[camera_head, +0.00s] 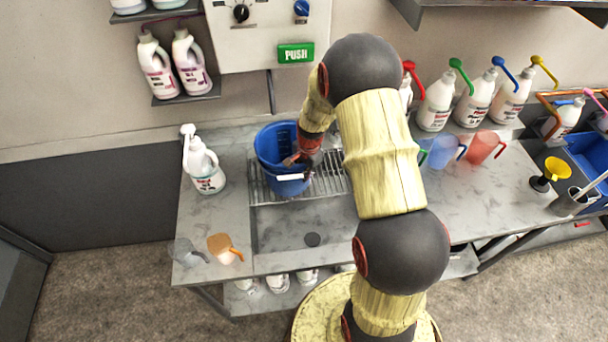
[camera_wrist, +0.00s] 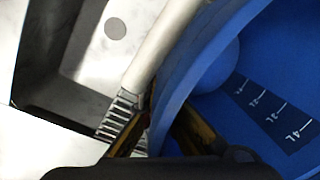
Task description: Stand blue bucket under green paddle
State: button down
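The blue bucket (camera_head: 268,148) is at the metal grate over the sink, below the green paddle in the head view; its rim faces up. Whether its base rests fully on the grate is hard to tell. The green paddle (camera_head: 296,54), marked PUSH, is on the white wall box. My gripper (camera_head: 303,160) is at the bucket's right rim. In the wrist view my gripper (camera_wrist: 165,108) has one finger outside and one inside the wall of the bucket (camera_wrist: 225,90), closed on it. A white handle grip (camera_wrist: 165,40) lies outside the wall.
The grate (camera_head: 330,180) spans the sink (camera_head: 285,225). A white jug (camera_head: 204,168) stands left of the bucket. Measuring cups (camera_head: 222,247) are at the front left. Coloured cups (camera_head: 482,147) and pump bottles (camera_head: 437,102) stand to the right. My arm hides part of the counter.

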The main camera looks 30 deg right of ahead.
jog(key=shift+f, duration=0.1)
jog(key=c, duration=2.1)
grip_release()
jog(key=shift+o, duration=0.3)
